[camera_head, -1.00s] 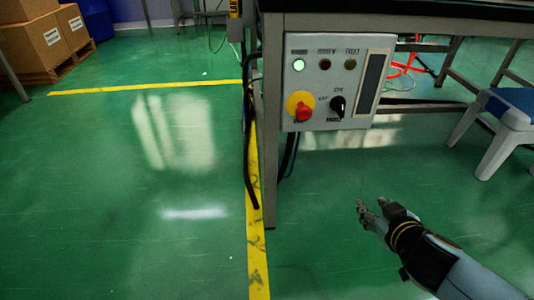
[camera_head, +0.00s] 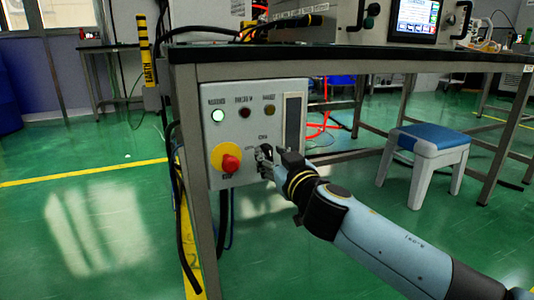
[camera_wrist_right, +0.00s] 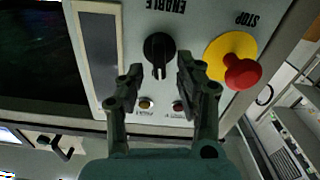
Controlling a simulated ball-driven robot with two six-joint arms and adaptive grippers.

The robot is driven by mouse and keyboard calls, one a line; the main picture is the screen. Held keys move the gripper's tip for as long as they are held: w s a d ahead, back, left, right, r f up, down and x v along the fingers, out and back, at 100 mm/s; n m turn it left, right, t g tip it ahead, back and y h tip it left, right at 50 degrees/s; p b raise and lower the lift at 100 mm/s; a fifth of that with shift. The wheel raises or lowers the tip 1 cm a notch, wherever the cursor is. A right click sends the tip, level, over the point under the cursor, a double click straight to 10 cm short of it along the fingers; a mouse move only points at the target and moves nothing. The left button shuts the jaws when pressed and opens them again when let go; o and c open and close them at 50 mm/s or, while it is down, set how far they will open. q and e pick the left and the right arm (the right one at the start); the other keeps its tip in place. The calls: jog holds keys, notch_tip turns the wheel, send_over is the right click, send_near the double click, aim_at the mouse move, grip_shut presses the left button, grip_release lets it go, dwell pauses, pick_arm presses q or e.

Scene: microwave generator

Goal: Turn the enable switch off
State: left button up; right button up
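The grey control box (camera_head: 222,92) hangs under the table's front edge. Its black enable switch (camera_wrist_right: 158,46) is a rotary knob, beside the word ENABLE in the right wrist view, where the panel appears upside down. My right gripper (camera_head: 265,160) is at the panel in the head view, partly hiding the switch. In the right wrist view the right gripper (camera_wrist_right: 158,76) is open, one finger on each side of the knob's pointer in the picture; I cannot tell whether they touch it. My left gripper is out of view.
A red stop button (camera_head: 230,163) on a yellow disc sits left of the switch. A lit green lamp (camera_head: 218,115) and two dark lamps are above. A blue-topped stool (camera_head: 432,140) stands right. Black cables (camera_head: 176,200) hang by the table leg.

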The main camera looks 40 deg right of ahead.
jog(key=shift+x, duration=0.8)
grip_shut()
